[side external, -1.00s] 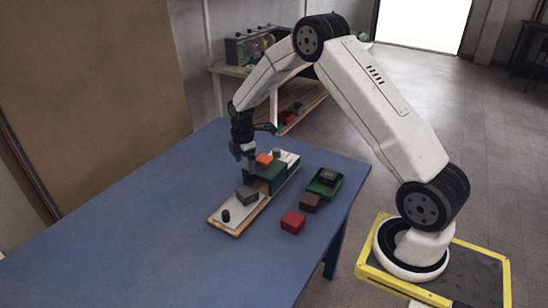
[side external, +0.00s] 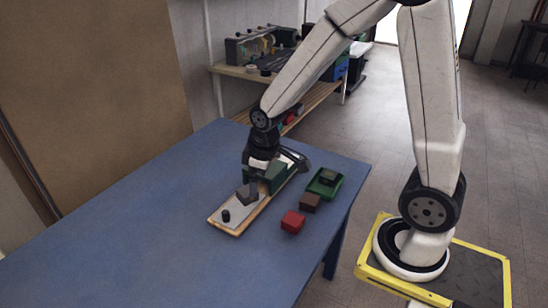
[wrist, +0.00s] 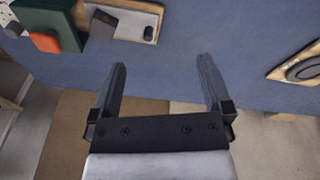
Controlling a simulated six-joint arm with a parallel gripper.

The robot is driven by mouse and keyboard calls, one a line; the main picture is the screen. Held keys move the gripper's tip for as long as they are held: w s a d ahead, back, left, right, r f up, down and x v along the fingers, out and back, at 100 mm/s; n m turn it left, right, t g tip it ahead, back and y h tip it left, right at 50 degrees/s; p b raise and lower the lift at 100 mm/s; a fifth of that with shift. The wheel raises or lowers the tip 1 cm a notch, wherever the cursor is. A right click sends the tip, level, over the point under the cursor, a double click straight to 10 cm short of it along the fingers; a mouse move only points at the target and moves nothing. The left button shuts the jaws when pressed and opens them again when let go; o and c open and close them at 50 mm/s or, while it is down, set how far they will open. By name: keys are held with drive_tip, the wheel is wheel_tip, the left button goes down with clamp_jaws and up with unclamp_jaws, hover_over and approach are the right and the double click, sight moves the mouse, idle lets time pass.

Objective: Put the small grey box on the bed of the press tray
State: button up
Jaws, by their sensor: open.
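The press tray (side external: 240,218) is a long wooden board with a pale bed, lying on the blue table; it also shows in the wrist view (wrist: 128,22). The small grey box (side external: 246,194) rests on the bed between a black knob (side external: 226,215) and a green block (side external: 274,176). The wrist view shows the box (wrist: 102,26) beside the green block (wrist: 48,20), beyond and left of my fingers. My gripper (side external: 261,184) is low by the green block in the side view. In the wrist view my gripper (wrist: 162,65) is open, with nothing between its fingers.
A green tray (side external: 335,191) holding a dark item, a brown block (side external: 309,202) and a red block (side external: 293,221) stand right of the press tray. An orange piece (wrist: 46,42) is by the green block. The table's left and front are clear.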

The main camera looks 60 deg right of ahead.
drive_tip(key=s+a+m, duration=0.2)
drive_tip(key=s+m, duration=0.1)
drive_tip(key=s, duration=0.4)
drive_tip(key=shift+a+r+m+t, duration=0.25)
drive_tip(key=shift+a+m+t, duration=0.05)
drive_tip(key=shift+a, duration=0.1)
